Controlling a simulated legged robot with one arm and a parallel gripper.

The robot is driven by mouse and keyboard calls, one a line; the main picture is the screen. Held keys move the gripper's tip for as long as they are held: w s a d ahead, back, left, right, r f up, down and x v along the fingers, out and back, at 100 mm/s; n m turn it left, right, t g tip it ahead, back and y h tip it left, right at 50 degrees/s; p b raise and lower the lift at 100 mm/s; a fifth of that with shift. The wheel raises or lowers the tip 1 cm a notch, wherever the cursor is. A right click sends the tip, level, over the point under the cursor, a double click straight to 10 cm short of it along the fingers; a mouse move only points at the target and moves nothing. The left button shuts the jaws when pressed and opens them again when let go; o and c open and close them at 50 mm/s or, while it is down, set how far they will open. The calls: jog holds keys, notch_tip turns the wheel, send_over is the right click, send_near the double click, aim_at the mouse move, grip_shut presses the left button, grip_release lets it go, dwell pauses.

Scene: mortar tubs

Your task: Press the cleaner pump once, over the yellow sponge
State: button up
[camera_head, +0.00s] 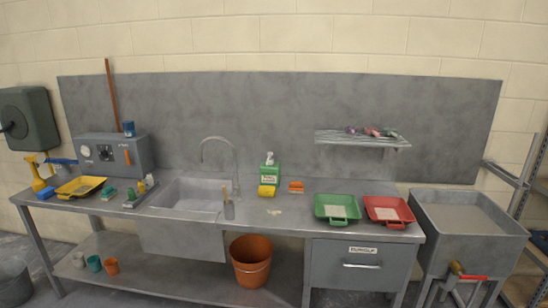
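The cleaner pump is a green bottle (270,174) with a pale label and a white pump head (270,159). It stands upright on the steel counter, right of the sink and near the back panel. The yellow sponge (266,191) lies on the counter just in front of the bottle, slightly left of it. I cannot tell whether the sponge touches the bottle. My gripper is not in view.
An orange block (296,187) lies right of the bottle. The sink (190,196) with its tall faucet (236,165) is to the left. Green (337,207) and red (389,211) trays sit farther right. A wire shelf (361,139) hangs at back right.

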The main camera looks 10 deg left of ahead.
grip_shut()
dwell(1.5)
